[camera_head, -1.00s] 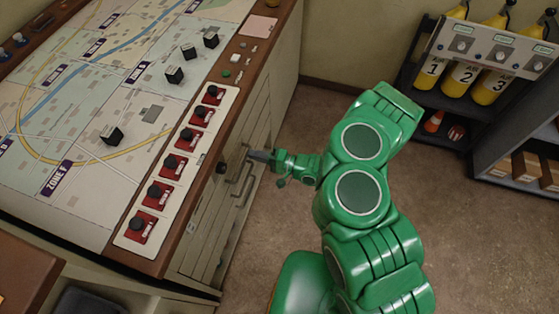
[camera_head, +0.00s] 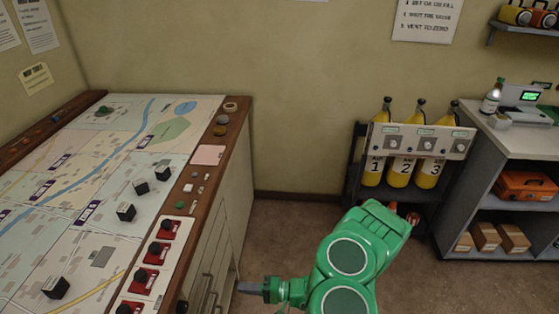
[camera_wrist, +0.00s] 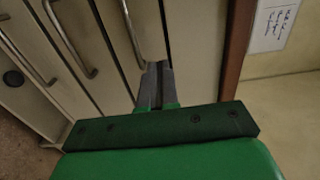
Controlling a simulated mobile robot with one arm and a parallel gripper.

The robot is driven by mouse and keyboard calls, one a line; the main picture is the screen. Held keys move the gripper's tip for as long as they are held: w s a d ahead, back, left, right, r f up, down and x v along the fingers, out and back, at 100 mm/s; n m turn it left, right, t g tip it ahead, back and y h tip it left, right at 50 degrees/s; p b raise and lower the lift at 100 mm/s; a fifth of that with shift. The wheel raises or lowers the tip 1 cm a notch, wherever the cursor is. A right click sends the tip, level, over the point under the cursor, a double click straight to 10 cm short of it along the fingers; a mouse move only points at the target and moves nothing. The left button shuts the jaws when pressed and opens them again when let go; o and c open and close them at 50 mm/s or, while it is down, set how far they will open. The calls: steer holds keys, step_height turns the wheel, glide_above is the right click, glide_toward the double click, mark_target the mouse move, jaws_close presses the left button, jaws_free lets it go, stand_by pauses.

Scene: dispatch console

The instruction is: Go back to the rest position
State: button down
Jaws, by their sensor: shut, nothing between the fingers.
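My gripper (camera_head: 252,288) shows low in the head view, on the end of my green arm, beside the right side of the map console (camera_head: 240,180). Its fingers point left, towards the console's drawer fronts. In the wrist view my gripper (camera_wrist: 157,72) is shut, with the two grey fingers together and nothing held. Pale drawer fronts with curved metal handles (camera_wrist: 134,35) lie ahead of the fingers. One handle ends close by the fingertips in that view; I cannot tell whether they touch.
A rack of yellow cylinders (camera_head: 400,172) stands against the back wall. A grey shelf unit (camera_head: 478,200) with an orange case (camera_head: 524,186) and cardboard boxes is at the right. Floor is clear between console and rack. Black blocks (camera_head: 141,187) stand on the map.

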steer(key=s+a+r+n+g+h, duration=0.15)
steer(key=s+r+n+g, duration=0.3)
steer(key=r, duration=1.05)
steer(key=s+r+n+g+h, duration=0.35)
steer(key=r+g, duration=0.25)
steer(key=r, duration=0.9)
steer(key=s+d+r+m+t+h, duration=0.2)
steer(key=s+d+r+t+h, duration=0.1)
steer(key=d, duration=0.7)
steer(key=s+d+r+m+t+h, duration=0.2)
steer(key=s+d, duration=0.5)
steer(key=d, duration=0.4)
steer(key=s+d+r+m+t+h, duration=0.3)
steer(key=s+d+r+h, duration=0.3)
steer(key=d+h, duration=0.2)
steer(key=shift+d+m+t, duration=0.35)
steer(key=shift+d+m, duration=0.15)
steer(key=shift+d, duration=0.75)
steer(key=shift+s, duration=0.1)
